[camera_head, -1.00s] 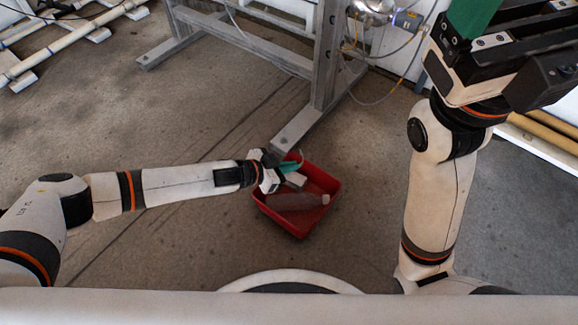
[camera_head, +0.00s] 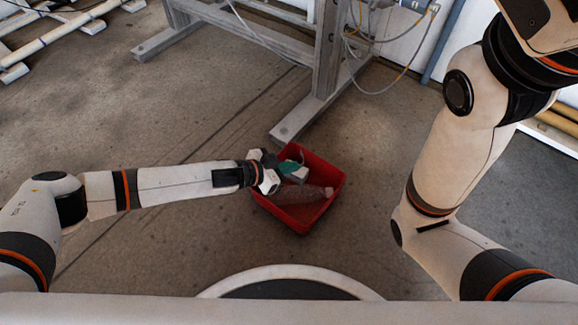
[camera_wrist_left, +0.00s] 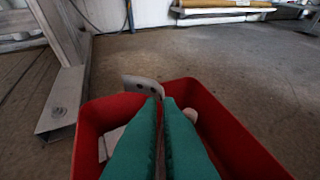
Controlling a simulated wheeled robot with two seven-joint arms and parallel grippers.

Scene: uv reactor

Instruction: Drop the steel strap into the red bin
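The red bin (camera_head: 327,175) stands on the floor in front of me, and its rim and walls fill the lower part of the left wrist view (camera_wrist_left: 215,115). My left gripper (camera_head: 294,167) is over the bin's left part, reaching in from the left. In the left wrist view its teal fingers (camera_wrist_left: 165,100) are nearly together, with the grey steel strap (camera_wrist_left: 142,84) at their tips. The strap has holes and sticks out to the left over the bin. Its gripped part is hidden by the fingers. My right gripper is outside the head view; only its arm shows.
A clear bottle (camera_head: 305,195) lies in the bin beside a pale block-like item. A grey metal frame (camera_head: 328,75) has its foot close behind the bin, with cables (camera_head: 385,90) hanging near it. Floor right of the bin is clear.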

